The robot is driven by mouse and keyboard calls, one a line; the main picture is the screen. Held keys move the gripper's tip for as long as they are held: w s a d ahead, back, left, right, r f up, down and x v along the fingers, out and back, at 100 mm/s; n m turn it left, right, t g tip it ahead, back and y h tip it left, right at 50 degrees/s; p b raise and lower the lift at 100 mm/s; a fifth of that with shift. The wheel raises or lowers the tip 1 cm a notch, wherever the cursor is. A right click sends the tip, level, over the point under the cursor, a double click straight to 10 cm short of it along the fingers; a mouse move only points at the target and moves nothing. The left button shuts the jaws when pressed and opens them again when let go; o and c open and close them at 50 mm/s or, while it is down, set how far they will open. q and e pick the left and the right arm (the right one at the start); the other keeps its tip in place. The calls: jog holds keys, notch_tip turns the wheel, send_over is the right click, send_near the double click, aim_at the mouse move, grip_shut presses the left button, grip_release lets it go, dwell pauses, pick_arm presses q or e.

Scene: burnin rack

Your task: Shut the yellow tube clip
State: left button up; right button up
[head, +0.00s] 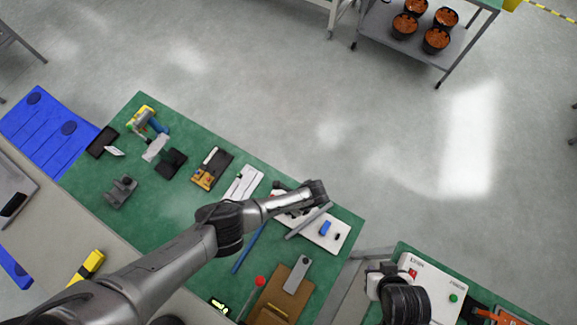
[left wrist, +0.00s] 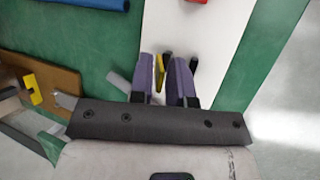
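The yellow tube clip (left wrist: 158,75) shows in the left wrist view as a thin yellow piece in front of a white board (left wrist: 205,25). My left gripper (left wrist: 161,82) has its purple fingers on either side of the clip, a narrow space apart. The clip lies nearer the left-hand finger; I cannot tell whether they touch. In the head view my left gripper (head: 315,192) is over the white board (head: 334,240), its fingertips and the clip hidden. What seems to be my right gripper (head: 380,275) is near the second green bench at lower right; its fingers are unclear.
A grey bar (head: 308,220) and a blue block (head: 325,228) are on the white board. A brown board (head: 276,300) with a grey plate lies in front. Several devices stand on the green bench (head: 170,215) to the left. A white box (head: 425,275) stands at right.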

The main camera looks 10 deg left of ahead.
pick_arm(q)
jog(key=shift+o, duration=1)
jog(key=shift+r, duration=0.15)
jog(key=v, duration=1.3)
jog(key=shift+d+r, duration=0.2)
jog(key=shift+r, duration=0.05)
jog(key=shift+w, duration=0.1)
